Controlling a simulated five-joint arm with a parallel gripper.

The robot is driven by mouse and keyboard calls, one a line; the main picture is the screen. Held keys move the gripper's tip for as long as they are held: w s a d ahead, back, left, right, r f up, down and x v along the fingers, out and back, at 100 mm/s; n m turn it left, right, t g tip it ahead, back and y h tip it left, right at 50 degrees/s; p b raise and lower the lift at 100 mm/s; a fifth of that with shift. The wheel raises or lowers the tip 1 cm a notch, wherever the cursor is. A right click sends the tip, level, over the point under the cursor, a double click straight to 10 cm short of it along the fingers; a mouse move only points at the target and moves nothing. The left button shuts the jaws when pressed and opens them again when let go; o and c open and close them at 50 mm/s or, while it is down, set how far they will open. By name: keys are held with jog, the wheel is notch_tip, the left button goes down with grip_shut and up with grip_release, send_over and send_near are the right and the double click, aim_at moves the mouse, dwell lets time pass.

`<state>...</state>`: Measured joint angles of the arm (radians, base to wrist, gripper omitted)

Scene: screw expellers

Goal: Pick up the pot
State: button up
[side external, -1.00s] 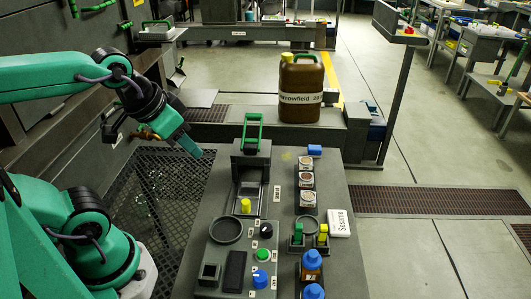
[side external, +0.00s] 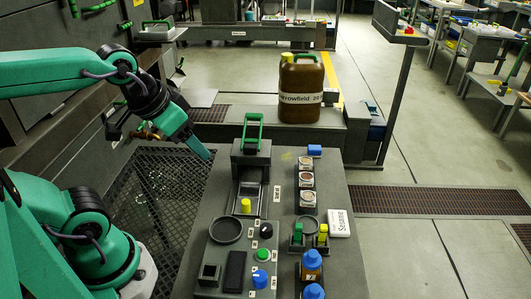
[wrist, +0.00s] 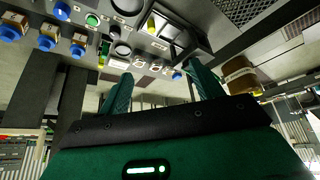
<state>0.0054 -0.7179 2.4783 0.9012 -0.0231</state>
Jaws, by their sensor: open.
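No single thing is clearly marked as the pot. A round dark shallow dish (side external: 225,230) sits on the control panel at the bench's left side. My gripper (side external: 201,150) is open and empty, in the air at the left of the bench, apart from both dishes. Its two green fingers stand apart in the wrist view (wrist: 161,88).
The bench (side external: 335,260) also carries a machine with a green handle (side external: 252,130), small square containers (side external: 307,181), a white Sesame label (side external: 339,223) and bottles with blue caps (side external: 311,265). A brown jug (side external: 301,90) stands behind. A metal grating (side external: 160,195) lies left of the bench.

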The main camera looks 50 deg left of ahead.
jog(key=w+d+n+g, duration=0.1)
jog(key=w+d+n, duration=0.1)
jog(key=w, duration=0.5)
jog(key=n+g, duration=0.4)
jog(key=n, duration=0.2)
send_over(308, 195)
jog(key=f, duration=1.5)
jog(key=shift+s+a+f, duration=0.1)
jog(key=shift+s+a, duration=0.1)
jog(key=shift+a, duration=0.05)
jog(key=shift+w+d+f, duration=0.2)
jog(key=shift+f, duration=0.3)
jog(key=shift+d+f, duration=0.1)
jog(key=shift+f, duration=3.8)
jog(key=c, duration=1.2)
jog(key=shift+o, duration=0.2)
jog(key=shift+r, duration=0.2)
